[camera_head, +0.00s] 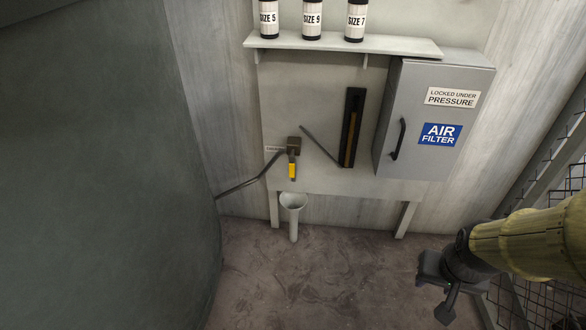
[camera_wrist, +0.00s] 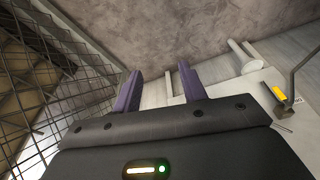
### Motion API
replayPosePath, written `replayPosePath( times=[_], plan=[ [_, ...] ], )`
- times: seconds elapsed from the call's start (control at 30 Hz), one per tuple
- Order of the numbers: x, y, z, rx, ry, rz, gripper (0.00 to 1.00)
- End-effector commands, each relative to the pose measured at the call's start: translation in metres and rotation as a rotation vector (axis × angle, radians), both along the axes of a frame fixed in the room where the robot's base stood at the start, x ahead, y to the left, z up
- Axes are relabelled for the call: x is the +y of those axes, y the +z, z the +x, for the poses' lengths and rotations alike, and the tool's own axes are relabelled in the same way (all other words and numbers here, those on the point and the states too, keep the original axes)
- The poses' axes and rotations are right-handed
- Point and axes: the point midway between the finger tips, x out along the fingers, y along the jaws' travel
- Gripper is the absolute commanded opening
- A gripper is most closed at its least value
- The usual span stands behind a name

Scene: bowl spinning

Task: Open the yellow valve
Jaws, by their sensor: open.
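The yellow valve handle (camera_head: 292,171) hangs straight down from a dark valve body (camera_head: 293,146) on the pale wall panel. A dark pipe runs from the body down to the left. The yellow handle also shows at the right edge of the wrist view (camera_wrist: 279,94). My gripper (camera_head: 438,296) is at the lower right in the head view, well to the right of the valve and nearer the camera. In the wrist view its two purple fingers (camera_wrist: 158,90) stand apart with nothing between them.
A grey cabinet (camera_head: 430,120) labelled air filter is right of the valve. A dark vertical gauge (camera_head: 351,128) sits between them. A shelf (camera_head: 345,44) above holds 3 labelled canisters. A white funnel (camera_head: 293,203) stands below the valve. Wire mesh (camera_head: 540,300) is near my arm; the floor (camera_head: 300,285) is clear.

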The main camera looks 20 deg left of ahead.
Motion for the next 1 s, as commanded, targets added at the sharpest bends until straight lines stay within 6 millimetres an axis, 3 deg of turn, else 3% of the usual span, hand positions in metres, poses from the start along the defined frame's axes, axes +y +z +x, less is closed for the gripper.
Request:
replayPosePath(
  times=[0.17,0.27,0.4,0.6,0.8,1.0],
  plan=[
    [0.011,-0.005,0.023,-0.048,0.029,0.008,0.42],
    [0.032,-0.012,0.058,-0.126,0.073,0.022,0.42],
    [0.082,-0.026,0.121,-0.288,0.154,0.055,0.42],
    [0.168,-0.049,0.196,-0.534,0.241,0.113,0.42],
    [0.255,-0.076,0.24,-0.773,0.284,0.165,0.42],
    [0.331,-0.109,0.252,-0.996,0.28,0.194,0.42]
  ],
)
